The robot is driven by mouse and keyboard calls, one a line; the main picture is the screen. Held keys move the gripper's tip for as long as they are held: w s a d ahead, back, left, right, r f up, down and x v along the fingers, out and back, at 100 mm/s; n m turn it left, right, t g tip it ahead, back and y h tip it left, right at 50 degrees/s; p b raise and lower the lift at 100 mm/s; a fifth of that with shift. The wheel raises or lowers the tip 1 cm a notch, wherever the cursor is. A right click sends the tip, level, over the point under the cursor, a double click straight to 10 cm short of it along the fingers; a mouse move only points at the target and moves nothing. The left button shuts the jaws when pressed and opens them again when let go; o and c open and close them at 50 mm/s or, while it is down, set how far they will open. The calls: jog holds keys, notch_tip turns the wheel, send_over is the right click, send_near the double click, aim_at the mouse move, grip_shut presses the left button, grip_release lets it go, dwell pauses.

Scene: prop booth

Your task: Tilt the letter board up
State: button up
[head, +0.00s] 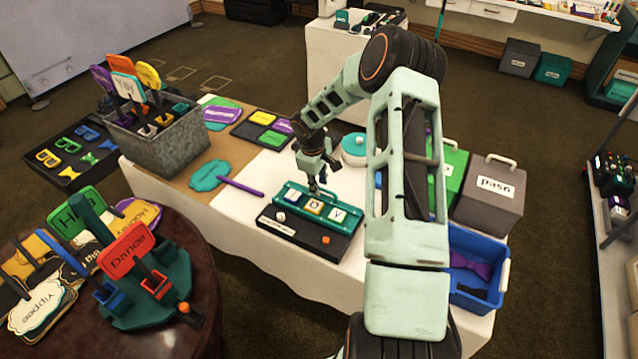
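The letter board (345,203) is a teal panel with a few white letter tiles in a row, one edged in yellow. It lies low on a black base (318,246) on the white-covered table. The base has a white label strip, a white knob and an orange knob along its front. My gripper (315,188) points down at the far edge of the board, near its middle. It looks very close to the board; I cannot tell whether it touches. Its fingers are small and dark here, so their opening is unclear.
A turquoise round box (355,146) stands behind the board. A turquoise paddle sign (210,175) lies to the left. A grey bin (165,140) of signs is farther left. A blue bin (478,270) and grey box (488,195) stand right. A round table (190,345) holds more signs.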

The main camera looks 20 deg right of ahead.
jog(key=shift+c, duration=0.3)
grip_shut()
